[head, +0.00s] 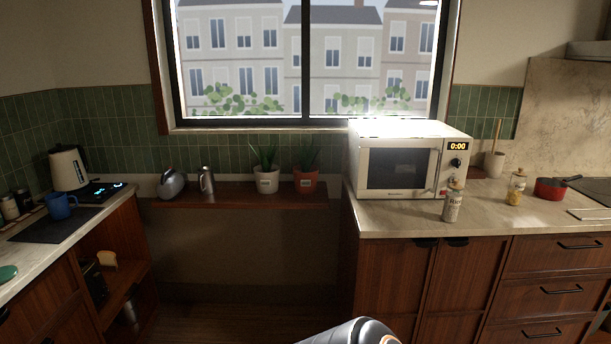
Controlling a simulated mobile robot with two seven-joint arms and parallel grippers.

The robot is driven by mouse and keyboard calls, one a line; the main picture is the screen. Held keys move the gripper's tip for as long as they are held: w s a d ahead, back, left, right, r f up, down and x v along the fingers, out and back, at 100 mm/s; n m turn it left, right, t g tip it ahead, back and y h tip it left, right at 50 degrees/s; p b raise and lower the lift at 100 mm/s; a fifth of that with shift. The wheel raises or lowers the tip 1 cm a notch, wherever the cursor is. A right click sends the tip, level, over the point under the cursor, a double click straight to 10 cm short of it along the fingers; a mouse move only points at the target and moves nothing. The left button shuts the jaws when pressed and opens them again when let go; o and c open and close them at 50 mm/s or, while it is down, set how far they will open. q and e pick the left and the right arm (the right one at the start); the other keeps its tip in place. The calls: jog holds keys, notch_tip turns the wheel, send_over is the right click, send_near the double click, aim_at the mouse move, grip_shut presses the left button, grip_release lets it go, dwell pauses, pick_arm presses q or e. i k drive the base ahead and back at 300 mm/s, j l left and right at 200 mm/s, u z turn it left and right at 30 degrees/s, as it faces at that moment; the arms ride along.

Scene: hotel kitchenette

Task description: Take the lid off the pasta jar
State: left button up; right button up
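A small clear jar with yellow contents (515,190), which looks like the pasta jar, stands upright on the right counter, between the microwave and a red pot. Its top looks covered, but it is too small to make out the lid clearly. Neither of my grippers is in view. Only a rounded white and grey part of my own arm shows at the bottom edge, well away from the jar.
The microwave (401,163) and a pale labelled canister (453,206) stand left of the jar. The red pot (550,188) is right of it, with a utensil holder (494,164) behind. The counter (480,221) is clear in front of the jar.

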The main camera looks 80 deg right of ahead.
aim_at(519, 173)
jog(key=k+l+z, duration=0.1)
jog(key=z, duration=1.25)
jog(key=k+l+z, duration=0.15)
jog(key=l+z, duration=1.1)
jog(key=l, duration=1.2)
jog(key=i+l, duration=0.1)
jog(key=l, duration=0.6)
jog(key=z, duration=0.05)
